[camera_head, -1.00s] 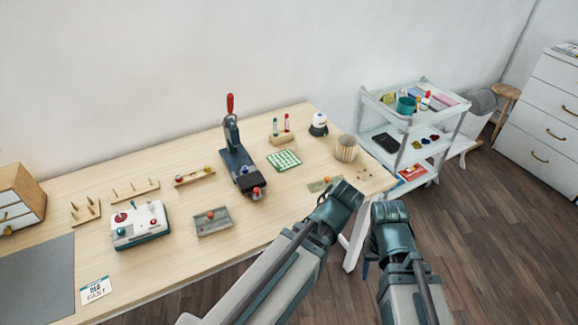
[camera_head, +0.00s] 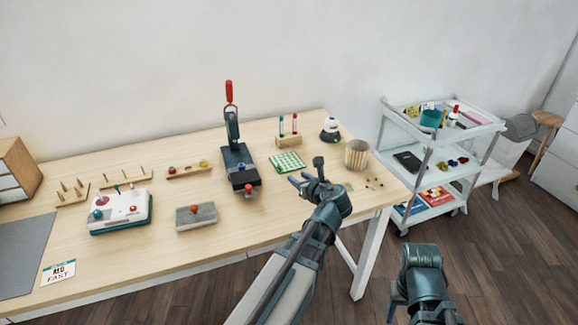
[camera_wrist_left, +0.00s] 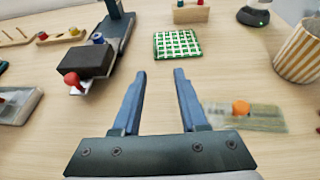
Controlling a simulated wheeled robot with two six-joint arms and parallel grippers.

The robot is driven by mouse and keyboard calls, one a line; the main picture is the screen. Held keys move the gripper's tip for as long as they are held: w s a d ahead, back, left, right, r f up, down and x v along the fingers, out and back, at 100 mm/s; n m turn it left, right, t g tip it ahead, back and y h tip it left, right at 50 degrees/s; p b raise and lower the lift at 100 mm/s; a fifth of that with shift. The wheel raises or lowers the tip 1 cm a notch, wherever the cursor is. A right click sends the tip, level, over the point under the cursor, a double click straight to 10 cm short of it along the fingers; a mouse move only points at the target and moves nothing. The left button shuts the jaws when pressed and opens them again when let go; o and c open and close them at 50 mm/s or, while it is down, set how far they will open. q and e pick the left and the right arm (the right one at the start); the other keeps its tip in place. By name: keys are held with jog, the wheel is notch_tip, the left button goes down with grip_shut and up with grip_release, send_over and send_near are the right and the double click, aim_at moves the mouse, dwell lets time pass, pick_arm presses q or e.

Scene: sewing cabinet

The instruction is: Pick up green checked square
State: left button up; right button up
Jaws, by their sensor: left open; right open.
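The green checked square (camera_head: 287,162) lies flat on the table, right of the dark press. It also shows in the left wrist view (camera_wrist_left: 177,44), beyond my fingertips and slightly right of centre. My left gripper (camera_head: 305,180) is open and empty above the table, on the near side of the square and apart from it. Its two fingers (camera_wrist_left: 161,75) show spread in the left wrist view. My right gripper (camera_head: 420,250) is low at the right, off the table's edge; its fingers are mostly hidden in the head view.
The dark press with a red handle (camera_head: 237,158) stands left of the square. A wooden stand with tubes (camera_head: 289,141) is behind it. A striped cup (camera_head: 356,154) is to the right. A flat plate with an orange knob (camera_wrist_left: 250,114) lies near my left gripper.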

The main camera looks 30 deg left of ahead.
pick_arm(q)
jog(key=b, duration=0.3)
send_near(281, 169)
jog(key=x, duration=0.3)
jog(key=shift+w, duration=0.4)
jog(key=shift+a, duration=0.15)
jog(key=b+x, duration=0.1)
jog(key=x, duration=0.1)
jog(key=b+x, duration=0.1)
jog(key=x, duration=0.2)
jog(key=shift+s+a+f, duration=0.15)
jog(key=shift+a, duration=0.2)
jog(key=shift+s, duration=0.1)
grip_shut()
